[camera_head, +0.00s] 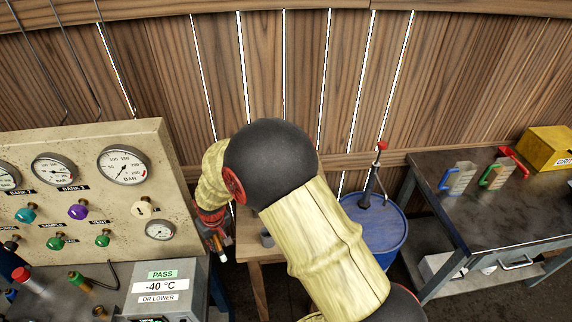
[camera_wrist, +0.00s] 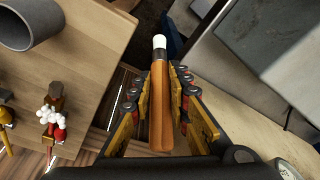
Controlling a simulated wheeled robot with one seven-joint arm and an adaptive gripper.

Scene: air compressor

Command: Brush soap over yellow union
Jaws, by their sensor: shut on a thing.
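My gripper (camera_wrist: 159,88) is shut on a brush (camera_wrist: 161,105) with a wooden handle, dark band and white tip; the tip points away from the gripper. In the head view my gripper (camera_head: 213,222) is left of centre, between the gauge panel and the wooden stand, with the white tip (camera_head: 223,258) pointing down. A yellow fitting (camera_wrist: 6,116) is cut off at the wrist view's left edge; I cannot tell whether it is the yellow union. Beside it is a red fitting (camera_wrist: 57,133) with white foam on it. The brush is apart from both.
The gauge panel (camera_head: 100,190) is at left, with a grey PASS box (camera_head: 190,285) below. A blue drum (camera_head: 378,232) and dark workbench (camera_head: 485,215) are at right.

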